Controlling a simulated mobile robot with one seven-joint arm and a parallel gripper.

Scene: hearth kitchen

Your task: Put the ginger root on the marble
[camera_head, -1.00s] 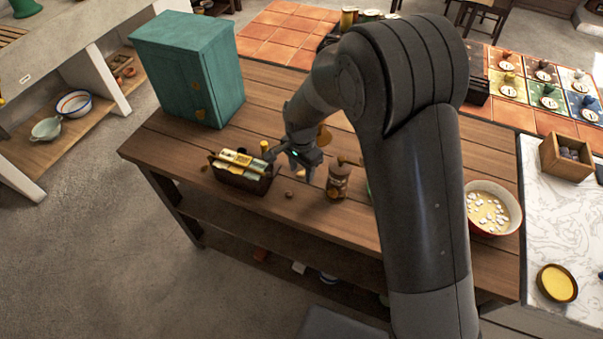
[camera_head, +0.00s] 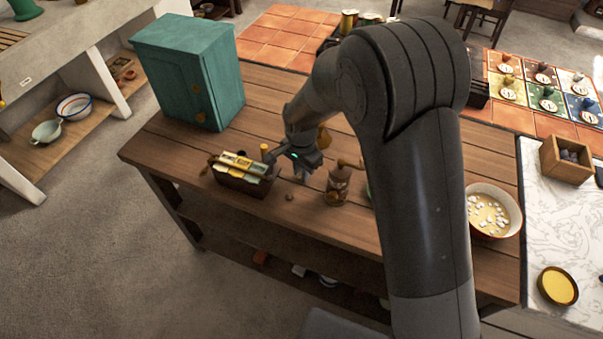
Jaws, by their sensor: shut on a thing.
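The white, grey-veined marble top (camera_head: 545,223) is at the right, beside the wooden table. My gripper (camera_head: 300,172) is low over the table, between a dark box of packets and a grinder. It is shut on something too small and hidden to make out. I cannot clearly pick out the ginger root. A small brown lump (camera_head: 289,197) lies on the table just in front of my gripper. A golden-brown thing (camera_head: 323,138) shows partly behind my wrist, and I cannot tell what it is.
The dark box of packets (camera_head: 242,182) is close left of my gripper, the wooden grinder (camera_head: 338,186) close right. A teal cabinet (camera_head: 188,75) stands behind left. Near or on the marble are a bowl (camera_head: 492,229), a yellow dish (camera_head: 556,286) and a wooden crate (camera_head: 566,163). The marble's middle is clear.

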